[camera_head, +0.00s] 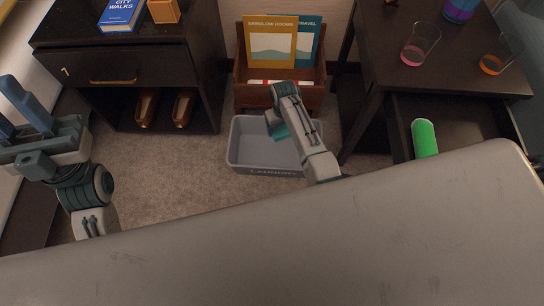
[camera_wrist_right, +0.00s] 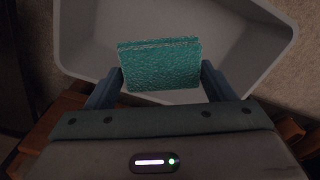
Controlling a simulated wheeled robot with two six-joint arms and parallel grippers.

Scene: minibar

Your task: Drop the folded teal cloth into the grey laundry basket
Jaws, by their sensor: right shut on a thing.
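The folded teal cloth (camera_wrist_right: 160,66) is held between the two fingers of my right gripper (camera_wrist_right: 162,82), which is shut on it. In the head view a small part of the cloth (camera_head: 281,133) shows beside the right gripper (camera_head: 274,122); the wrist hides the rest. The grey laundry basket (camera_head: 245,157) stands on the floor, and the cloth is over its inside. In the right wrist view the basket (camera_wrist_right: 268,28) lies behind the cloth and looks empty where visible. My left gripper (camera_head: 27,115) is at the far left, fingers apart, open and empty.
A wooden magazine rack (camera_head: 313,95) stands just behind the basket. A dark cabinet (camera_head: 110,67) with shoes (camera_head: 148,110) is to the left. A dark table with an open drawer (camera_head: 455,115) holding a green can (camera_head: 424,138) is to the right. Carpet left of the basket is clear.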

